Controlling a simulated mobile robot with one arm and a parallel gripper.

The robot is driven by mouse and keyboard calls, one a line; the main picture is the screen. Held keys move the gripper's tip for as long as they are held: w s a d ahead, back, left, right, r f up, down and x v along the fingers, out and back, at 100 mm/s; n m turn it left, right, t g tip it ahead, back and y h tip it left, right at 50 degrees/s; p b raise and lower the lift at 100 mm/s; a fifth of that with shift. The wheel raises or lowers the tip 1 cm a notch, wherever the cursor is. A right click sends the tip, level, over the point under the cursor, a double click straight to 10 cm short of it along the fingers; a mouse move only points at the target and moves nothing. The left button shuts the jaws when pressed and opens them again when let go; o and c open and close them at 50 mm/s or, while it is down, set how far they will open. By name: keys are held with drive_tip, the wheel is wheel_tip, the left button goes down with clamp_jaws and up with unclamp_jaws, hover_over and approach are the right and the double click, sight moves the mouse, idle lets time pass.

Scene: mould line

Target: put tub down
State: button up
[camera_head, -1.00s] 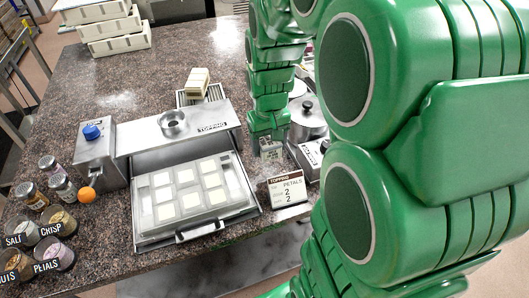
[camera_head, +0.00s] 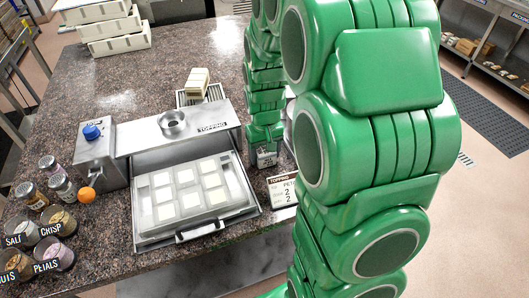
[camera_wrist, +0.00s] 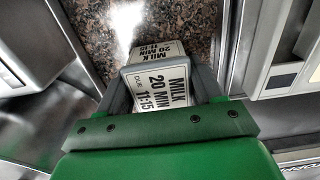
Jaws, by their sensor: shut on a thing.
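My gripper (camera_head: 265,150) points down at the right of the topping station, just behind the topping card. In the wrist view its jaws (camera_wrist: 163,92) are shut on a small block-like thing (camera_wrist: 161,84) with white labels reading "MILK 20 MIN" and "DUE 11:15". The held thing also shows as a small pale label (camera_head: 266,159) under my arm. Whether it touches the counter is unclear. Open tubs labelled salt (camera_head: 20,234), crisp (camera_head: 58,219) and petals (camera_head: 54,256) stand at the left front, apart from my gripper.
The topping machine (camera_head: 178,133) has a tray of white squares (camera_head: 190,190) pulled out in front. A topping card (camera_head: 283,191) stands close to my gripper. The back of the counter (camera_head: 185,55) has free room.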

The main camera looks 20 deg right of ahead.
sight(264, 148)
drive_tip(key=shift+f, duration=0.35)
drive_tip(key=o, duration=1.1)
drive_tip(key=shift+r, duration=0.1)
wheel_tip(264, 148, up, 11)
drive_tip(key=shift+f, duration=0.1)
drive_tip(key=shift+g, duration=0.9)
drive_tip(key=s+a+r, duration=0.1)
drive_tip(key=s+a, duration=0.1)
drive_tip(key=s, duration=0.7)
drive_tip(key=s+a+r, duration=0.2)
drive_tip(key=s, duration=0.7)
drive_tip(key=s+a+r, duration=0.1)
drive_tip(key=s+a, duration=0.1)
drive_tip(key=s, duration=0.8)
drive_tip(key=shift+r, duration=0.4)
